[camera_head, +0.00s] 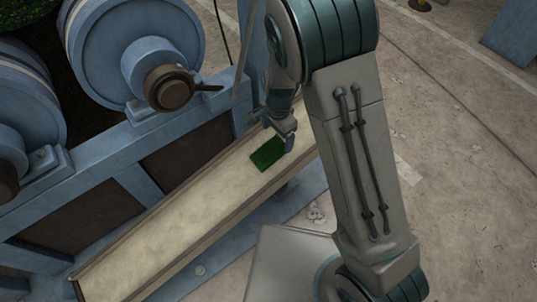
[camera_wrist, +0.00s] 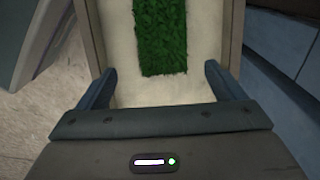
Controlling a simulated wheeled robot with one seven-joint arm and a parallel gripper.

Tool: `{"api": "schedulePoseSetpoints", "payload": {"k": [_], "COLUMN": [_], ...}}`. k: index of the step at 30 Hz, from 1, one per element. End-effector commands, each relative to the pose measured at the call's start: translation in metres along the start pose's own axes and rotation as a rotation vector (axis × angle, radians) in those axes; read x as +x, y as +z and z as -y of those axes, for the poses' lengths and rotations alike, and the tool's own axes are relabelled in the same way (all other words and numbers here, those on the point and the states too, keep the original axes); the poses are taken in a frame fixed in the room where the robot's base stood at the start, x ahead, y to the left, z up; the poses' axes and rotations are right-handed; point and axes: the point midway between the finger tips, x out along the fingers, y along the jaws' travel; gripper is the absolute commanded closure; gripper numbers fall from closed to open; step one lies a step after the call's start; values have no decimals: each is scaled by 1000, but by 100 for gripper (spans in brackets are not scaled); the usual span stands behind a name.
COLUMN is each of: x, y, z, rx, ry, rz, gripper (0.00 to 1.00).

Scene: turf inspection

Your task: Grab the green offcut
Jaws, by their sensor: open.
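The green offcut (camera_head: 267,153) is a small rectangle of turf. It lies on the pale bed of a long shallow tray in the head view. In the wrist view the offcut (camera_wrist: 160,37) runs down from the top edge, and its near end lies between and beyond the two fingertips. My gripper (camera_head: 284,134) is over the tray at the offcut's upper right edge in the head view. In the wrist view my gripper (camera_wrist: 158,78) has its blue fingers wide apart with nothing between them. The offcut's far end is cut off in the wrist view.
The tray (camera_head: 178,224) has raised side rims and runs along a blue machine frame (camera_head: 110,170) with large rollers (camera_head: 135,50). The tray's lower left stretch is bare. Concrete floor (camera_head: 465,130) lies open to the right.

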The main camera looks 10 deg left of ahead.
Motion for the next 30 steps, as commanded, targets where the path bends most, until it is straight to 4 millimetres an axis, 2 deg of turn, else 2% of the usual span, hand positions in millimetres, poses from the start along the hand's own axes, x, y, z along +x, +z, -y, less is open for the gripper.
{"api": "schedulePoseSetpoints", "payload": {"k": [7, 16, 24, 25, 27, 30], "x": [15, 53, 55, 55, 54, 54], "y": [2, 7, 7, 7, 7, 7], "z": [1, 5, 5, 5, 5, 5], "rx": [-1, 1, 0, 0, 0, 0], "ry": [1, 0, 0, 0, 0, 0], "rz": [0, 0, 0, 0, 0, 0], "gripper": [11, 11, 11, 16, 36, 59]}}
